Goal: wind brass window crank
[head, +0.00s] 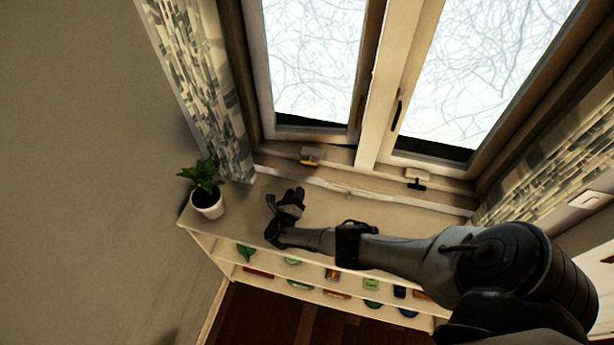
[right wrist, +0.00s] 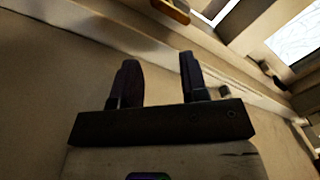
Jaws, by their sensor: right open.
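The brass window crank (head: 311,158) sits on the sill below the left window pane. It also shows at the top edge of the right wrist view (right wrist: 172,10), partly cut off. My right gripper (head: 297,193) is over the shelf top, below and a little left of the crank in the head view. In the right wrist view its two fingers (right wrist: 158,62) are apart with nothing between them, and the crank is beyond the fingertips, not touched. My left gripper is in neither view.
A second, dark crank (head: 417,183) sits on the sill to the right. A potted plant (head: 207,195) stands at the left end of the shelf top (head: 330,208). Patterned curtains (head: 205,85) hang at both sides. Several coloured items lie on the shelves below.

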